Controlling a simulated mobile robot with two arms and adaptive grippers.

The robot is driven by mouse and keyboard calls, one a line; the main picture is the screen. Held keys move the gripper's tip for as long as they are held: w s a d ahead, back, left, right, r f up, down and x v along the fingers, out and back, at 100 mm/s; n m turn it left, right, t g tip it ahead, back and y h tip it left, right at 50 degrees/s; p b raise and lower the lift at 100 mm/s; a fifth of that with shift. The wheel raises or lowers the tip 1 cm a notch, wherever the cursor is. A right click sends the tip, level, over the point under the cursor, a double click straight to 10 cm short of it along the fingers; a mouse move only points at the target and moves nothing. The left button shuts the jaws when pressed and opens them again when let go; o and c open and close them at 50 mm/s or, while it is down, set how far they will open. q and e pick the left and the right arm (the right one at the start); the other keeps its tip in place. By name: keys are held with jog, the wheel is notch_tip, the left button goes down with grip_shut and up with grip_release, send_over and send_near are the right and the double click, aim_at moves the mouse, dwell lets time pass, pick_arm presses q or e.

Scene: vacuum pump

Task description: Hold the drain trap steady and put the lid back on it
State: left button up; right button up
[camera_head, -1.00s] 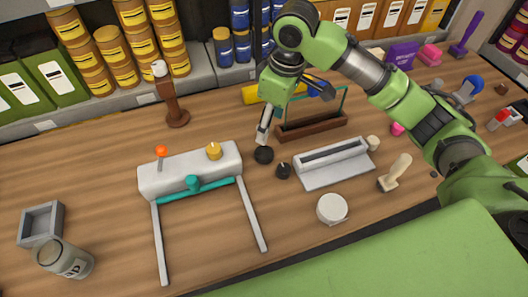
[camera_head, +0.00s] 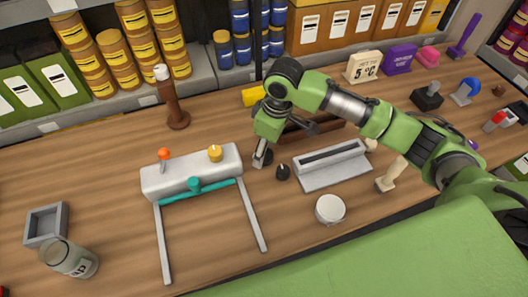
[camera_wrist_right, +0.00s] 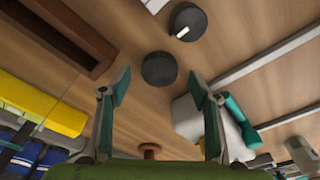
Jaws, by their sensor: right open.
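A clear glass jar (camera_head: 68,258) with dark lettering, which looks like the drain trap, stands at the lower left of the table in the head view. A black round disc (camera_head: 268,157), perhaps its lid, lies on the table behind my right gripper's fingers, partly hidden. My right gripper (camera_head: 261,158) points down at the disc. In the right wrist view the disc (camera_wrist_right: 160,68) shows whole, between and just beyond the fingertips of my open right gripper (camera_wrist_right: 159,88). I cannot tell whether they touch. My left gripper is not in view.
A black knob (camera_head: 283,172) with a white mark sits close to the disc. A grey-white block with teal rails (camera_head: 192,172) lies to the left, and a grey slotted block (camera_head: 330,165) to the right. A white round piece (camera_head: 330,209) lies nearer. A grey square tray (camera_head: 45,224) is beside the jar.

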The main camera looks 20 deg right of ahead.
jog(key=shift+w+a+f, duration=0.1)
jog(key=shift+f, duration=0.85)
jog(key=c, duration=0.8)
jog(key=shift+r, duration=0.1)
jog(key=shift+r, duration=0.2)
jog(key=r, duration=0.1)
jog(key=r+b, duration=0.1)
jog(key=r, duration=0.1)
jog(key=shift+s+a+r, duration=0.1)
jog(key=shift+s+r, duration=0.05)
jog(key=shift+s, duration=0.1)
jog(key=s+a+r, duration=0.1)
jog(key=s+r, duration=0.2)
jog(key=s, duration=0.1)
jog(key=s+a+r+b, duration=0.1)
jog(key=s+r, duration=0.2)
jog(key=s, duration=0.1)
jog(key=s+a+r+b, duration=0.1)
jog(key=s+r, duration=0.2)
jog(key=s, duration=0.2)
jog(key=shift+r, duration=0.1)
